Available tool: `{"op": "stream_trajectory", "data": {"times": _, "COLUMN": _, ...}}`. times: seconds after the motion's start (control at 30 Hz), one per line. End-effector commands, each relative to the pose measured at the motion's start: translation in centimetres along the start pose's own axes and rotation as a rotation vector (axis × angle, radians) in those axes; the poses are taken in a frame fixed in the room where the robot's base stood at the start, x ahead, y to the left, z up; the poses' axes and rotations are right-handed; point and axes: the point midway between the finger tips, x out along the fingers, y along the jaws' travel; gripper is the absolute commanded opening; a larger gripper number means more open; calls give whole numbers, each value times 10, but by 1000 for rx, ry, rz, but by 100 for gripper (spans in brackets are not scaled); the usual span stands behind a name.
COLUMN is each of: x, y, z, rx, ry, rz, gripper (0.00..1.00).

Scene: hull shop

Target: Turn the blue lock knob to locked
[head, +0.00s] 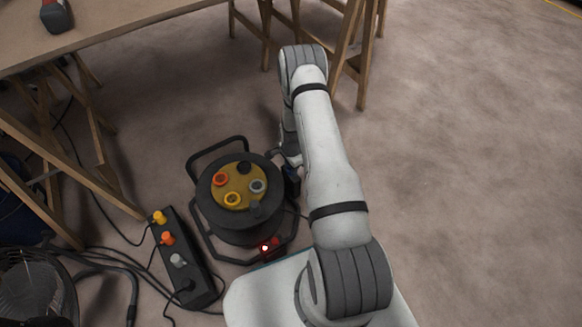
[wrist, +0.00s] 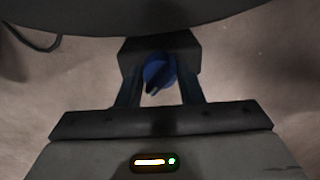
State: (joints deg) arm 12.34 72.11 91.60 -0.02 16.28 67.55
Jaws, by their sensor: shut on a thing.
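The blue lock knob (wrist: 158,70) shows in the wrist view, on a dark block (wrist: 160,47) at the side of a round dark body. A dark pointer mark on the knob slants down and to the left. My gripper (wrist: 160,82) has one finger on each side of the knob and is shut on it. In the head view the cable reel (head: 232,222) stands on the floor, and my gripper (head: 287,158) is at its right side. My arm partly hides that side, and I cannot make out the knob clearly there.
The reel's top carries several coloured sockets, and a red light (head: 266,247) glows at its foot. A power strip (head: 197,275) with coloured plugs and loose cables lies to the left. A fan (head: 35,290) and a wooden trestle table (head: 125,22) stand further left. The right floor is clear.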

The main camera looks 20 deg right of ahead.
Motion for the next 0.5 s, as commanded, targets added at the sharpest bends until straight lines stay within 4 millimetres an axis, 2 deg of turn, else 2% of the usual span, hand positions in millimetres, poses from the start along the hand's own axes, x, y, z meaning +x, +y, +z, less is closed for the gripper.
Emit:
{"op": "stream_trajectory", "data": {"times": 0.2, "x": 0, "y": 0, "z": -2, "rx": 2, "ry": 1, "rz": -2, "gripper": 11}}
{"op": "stream_trajectory", "data": {"times": 0.23, "x": 0, "y": 0, "z": -2, "rx": 2, "ry": 1, "rz": -2, "gripper": 34}}
{"op": "stream_trajectory", "data": {"times": 0.5, "x": 0, "y": 0, "z": -1, "rx": 0, "ry": 0, "rz": -1, "gripper": 55}}
